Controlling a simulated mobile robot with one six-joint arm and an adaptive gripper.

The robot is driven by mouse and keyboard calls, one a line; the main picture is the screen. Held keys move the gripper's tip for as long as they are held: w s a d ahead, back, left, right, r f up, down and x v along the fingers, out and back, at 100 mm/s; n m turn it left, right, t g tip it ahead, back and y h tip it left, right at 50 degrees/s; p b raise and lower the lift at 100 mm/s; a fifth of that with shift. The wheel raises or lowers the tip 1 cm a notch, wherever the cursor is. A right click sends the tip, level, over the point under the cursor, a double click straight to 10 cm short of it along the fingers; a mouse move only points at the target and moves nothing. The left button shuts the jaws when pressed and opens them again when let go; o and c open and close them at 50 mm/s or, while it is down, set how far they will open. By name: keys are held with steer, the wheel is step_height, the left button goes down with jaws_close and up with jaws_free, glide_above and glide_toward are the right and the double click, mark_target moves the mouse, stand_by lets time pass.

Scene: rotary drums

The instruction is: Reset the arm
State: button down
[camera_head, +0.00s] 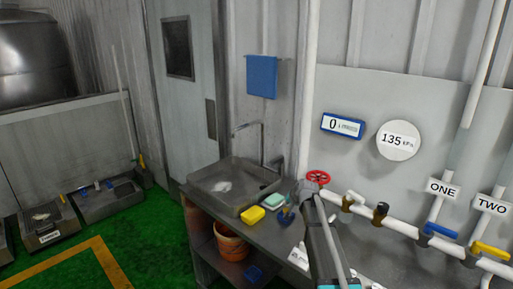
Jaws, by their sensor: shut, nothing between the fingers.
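My grey arm (325,245) rises from the bottom edge, right of centre, and reaches up over the grey counter (255,238). Its wrist bends beside the red valve wheel (318,177), which shows just behind and above it. My gripper (286,217) appears as a small dark shape hanging down left of the wrist, over the counter near the sponges. It is shut and empty. Its fingers are too small to make out clearly, and I cannot tell how high it is above the counter.
A metal sink (225,187) with a tap stands left of a yellow sponge (252,215) and a teal sponge (272,201). An orange bucket (231,243) sits on the shelf below. Right are white pipes with a blue handle (441,230) and a yellow handle (490,251). Green floor (150,245) is open at left.

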steer(key=s+f+n+g, duration=0.1)
steer(key=s, duration=0.6)
steer(key=s+f+g, duration=0.1)
steer(key=s, duration=0.6)
steer(key=s+a+f+n+g+h, duration=0.1)
steer(key=s+g, duration=0.1)
steer(key=s, duration=0.5)
steer(key=shift+a+f+n, duration=0.1)
steer(key=shift+f+n, duration=0.2)
steer(key=s+d+f+n+g+h, duration=0.1)
steer(key=s+g+h, duration=0.1)
steer(key=s, duration=1.3)
steer(key=shift+s+n+g, duration=0.3)
steer(key=shift+s+g, duration=0.05)
steer(key=shift+g, duration=0.45)
steer(key=shift+d, duration=0.15)
